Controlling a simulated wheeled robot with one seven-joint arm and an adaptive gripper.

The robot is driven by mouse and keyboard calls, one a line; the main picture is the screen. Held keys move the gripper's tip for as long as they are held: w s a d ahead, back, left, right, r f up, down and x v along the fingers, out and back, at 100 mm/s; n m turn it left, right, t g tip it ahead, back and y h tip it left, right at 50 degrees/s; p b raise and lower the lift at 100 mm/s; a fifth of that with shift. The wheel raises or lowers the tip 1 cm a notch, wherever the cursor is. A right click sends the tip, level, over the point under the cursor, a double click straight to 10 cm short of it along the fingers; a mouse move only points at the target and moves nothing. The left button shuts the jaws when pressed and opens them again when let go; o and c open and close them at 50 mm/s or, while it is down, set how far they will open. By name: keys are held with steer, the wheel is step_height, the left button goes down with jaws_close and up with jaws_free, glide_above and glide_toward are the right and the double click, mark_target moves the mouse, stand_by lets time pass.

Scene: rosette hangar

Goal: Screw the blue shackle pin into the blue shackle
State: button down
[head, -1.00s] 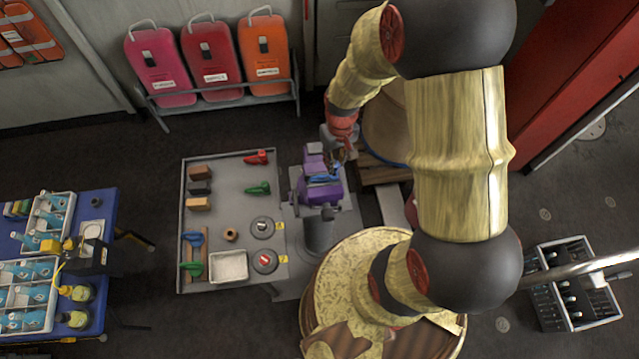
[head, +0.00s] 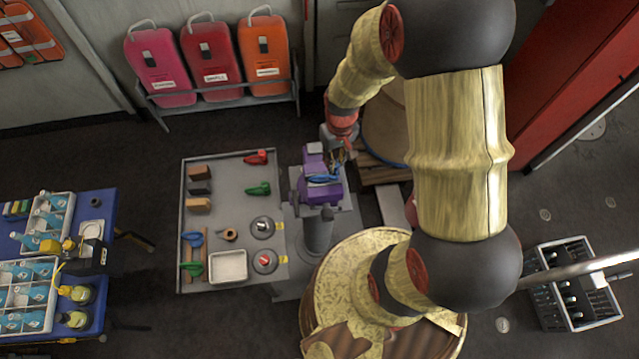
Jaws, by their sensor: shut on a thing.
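A purple vise (head: 319,190) stands on a grey post beside the tray table. The blue shackle (head: 322,179) is held at the vise's jaws, seen as a small blue shape. My gripper (head: 340,160) is at the vise's upper right side, close to the shackle, and is shut on what I take to be the blue shackle pin. The pin is too small and too covered by the fingers to make out, so I cannot tell how deep it sits in the shackle.
The grey tray table (head: 225,215) holds a red piece (head: 256,157), a green piece (head: 258,188), blocks, round discs and a white dish (head: 228,266). A blue table (head: 98,205) with bottles is at left. A wooden drum (head: 385,125) stands behind my gripper.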

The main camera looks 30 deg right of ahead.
steer(key=shift+f+b, duration=1.65)
steer(key=shift+f, duration=0.6)
stand_by(3.2)
steer(key=m, duration=0.9)
steer(key=shift+m, duration=0.4)
steer(key=m, duration=0.4)
steer(key=shift+p, duration=0.35)
steer(key=m, duration=0.5)
steer(key=shift+f+m, duration=0.1)
steer(key=shift+m, duration=0.3)
